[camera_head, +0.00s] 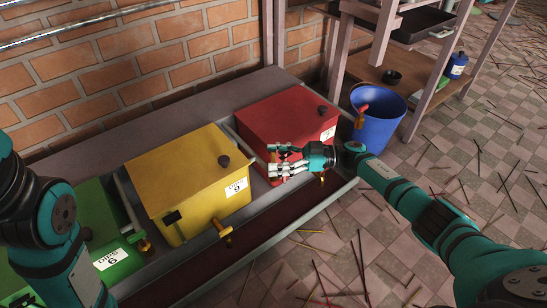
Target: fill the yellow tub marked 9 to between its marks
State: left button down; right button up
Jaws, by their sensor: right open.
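The yellow tub (190,165) stands between a green tub and a red tub in a grey trough. It has a closed top with a black knob (224,161), a white label (236,188) with a small digit, a black fitting (172,217) on its front and a brass tap (225,232) low at the right. I cannot see any fill marks or its contents. My right gripper (270,162) is open and empty in front of the red tub, right of the yellow tub. My left arm (60,240) shows at the left edge; its gripper is out of view.
The red tub (285,118) has a black knob and brass tap. The green tub (95,215) is partly behind my left arm. A blue bucket (377,128) stands right of the trough, beside a rack with a blue bottle (456,66). Sticks litter the tiled floor (330,255).

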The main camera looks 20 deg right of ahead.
jog(key=v, duration=1.1)
jog(key=shift+d, duration=0.1)
